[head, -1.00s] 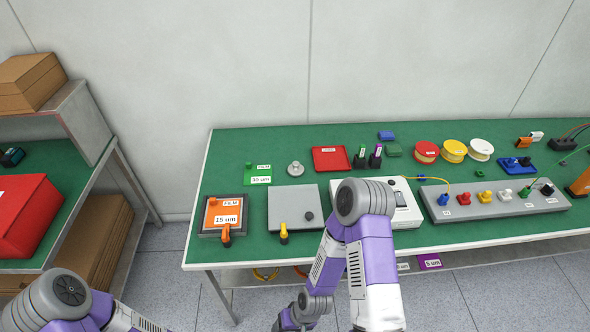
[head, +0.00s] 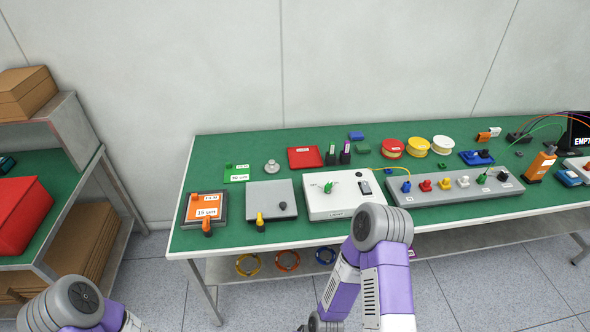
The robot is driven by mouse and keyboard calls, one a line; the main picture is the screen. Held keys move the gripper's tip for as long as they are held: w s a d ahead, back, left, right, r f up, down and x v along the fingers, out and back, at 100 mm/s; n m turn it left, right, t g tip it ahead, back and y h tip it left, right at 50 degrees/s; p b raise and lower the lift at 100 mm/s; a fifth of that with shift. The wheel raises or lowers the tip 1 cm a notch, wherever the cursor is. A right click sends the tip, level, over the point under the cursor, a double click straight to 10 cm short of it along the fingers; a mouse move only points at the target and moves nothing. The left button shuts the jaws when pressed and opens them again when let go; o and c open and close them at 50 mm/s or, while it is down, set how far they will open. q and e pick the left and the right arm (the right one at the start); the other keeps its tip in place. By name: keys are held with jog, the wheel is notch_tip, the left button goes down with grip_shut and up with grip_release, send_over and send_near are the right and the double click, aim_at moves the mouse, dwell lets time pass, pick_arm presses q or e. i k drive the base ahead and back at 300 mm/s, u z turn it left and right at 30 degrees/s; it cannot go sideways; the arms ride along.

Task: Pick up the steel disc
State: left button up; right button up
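The steel disc (head: 272,167) is a small round grey piece with a raised knob. It lies on the green table top (head: 230,150), between a green film card (head: 237,174) and a red tray (head: 305,158). My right arm rises at the bottom centre, in front of the table. My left arm shows at the bottom left corner. Neither gripper's fingers can be made out in the head view, and both arms are well apart from the disc.
A grey plate box (head: 270,197), a white device (head: 330,206) and an orange film frame (head: 207,207) stand along the front edge. A long grey socket strip (head: 450,188) lies to the right. A shelf with a red bin (head: 22,215) stands at the left.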

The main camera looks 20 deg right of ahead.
aim_at(272, 167)
jog(key=z, duration=1.2)
jog(key=i, duration=0.85)
jog(key=u, duration=1.9)
